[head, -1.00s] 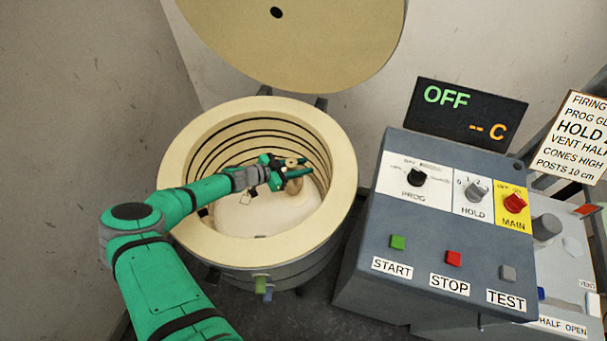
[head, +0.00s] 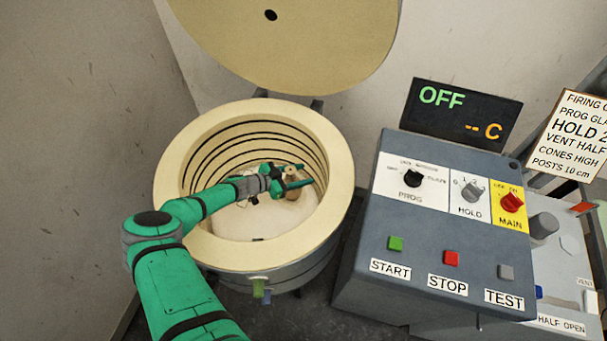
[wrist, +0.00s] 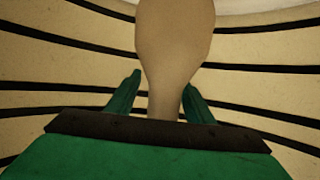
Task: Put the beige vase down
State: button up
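The beige vase (head: 291,181) is inside the round kiln (head: 175,166), over its pale shelf (head: 262,222). In the wrist view the vase (wrist: 175,35) has a wide body and a narrow neck, with the neck toward my gripper. My gripper (head: 298,176) reaches into the kiln, its fingers on either side of the vase. In the wrist view my gripper (wrist: 162,80) looks open around the neck, with a gap on the left side; the right finger is very close to the neck. The vase's base is cut off there, so its contact with the shelf is hidden.
The kiln wall with dark coils surrounds my gripper closely. The raised lid (head: 300,45) stands behind. A control box (head: 430,255) with a display reading OFF (head: 462,112) is to the right.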

aim_at(287, 178)
jog(key=shift+s+a+r, duration=0.1)
jog(key=shift+a, duration=0.35)
jog(key=v, duration=0.6)
jog(key=shift+s+a+r, duration=0.15)
jog(key=shift+s+r, duration=0.1)
jog(key=shift+s, duration=0.05)
